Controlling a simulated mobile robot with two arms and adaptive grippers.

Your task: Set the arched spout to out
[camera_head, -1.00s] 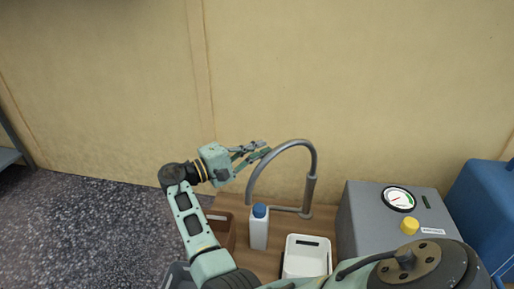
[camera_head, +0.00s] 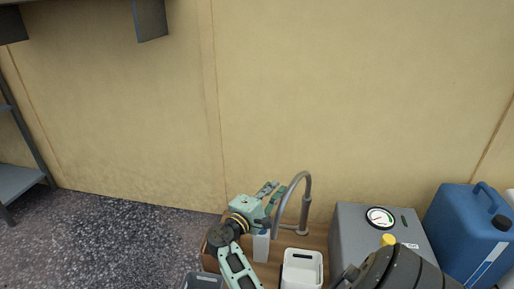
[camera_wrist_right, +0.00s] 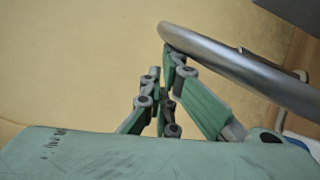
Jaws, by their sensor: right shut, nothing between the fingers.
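The arched spout (camera_head: 309,187) is a grey bent tube on an upright post at the back of a wooden top. Its free end hangs to the left of the post and toward me. My right gripper (camera_head: 272,187) is at the left side of the arch, fingers shut with nothing between them. In the right wrist view the tube (camera_wrist_right: 240,66) crosses at the upper right, and the fingertips (camera_wrist_right: 174,52) overlap its near end. I cannot tell whether they touch it. My left gripper is not in view.
A white bottle (camera_head: 261,248) stands below the gripper, partly hidden by my arm. A white tub (camera_head: 302,258) is in front of the post. A grey box with a gauge (camera_head: 380,217) and a blue canister (camera_head: 465,235) stand at right. The yellowish wall (camera_head: 270,100) is close behind.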

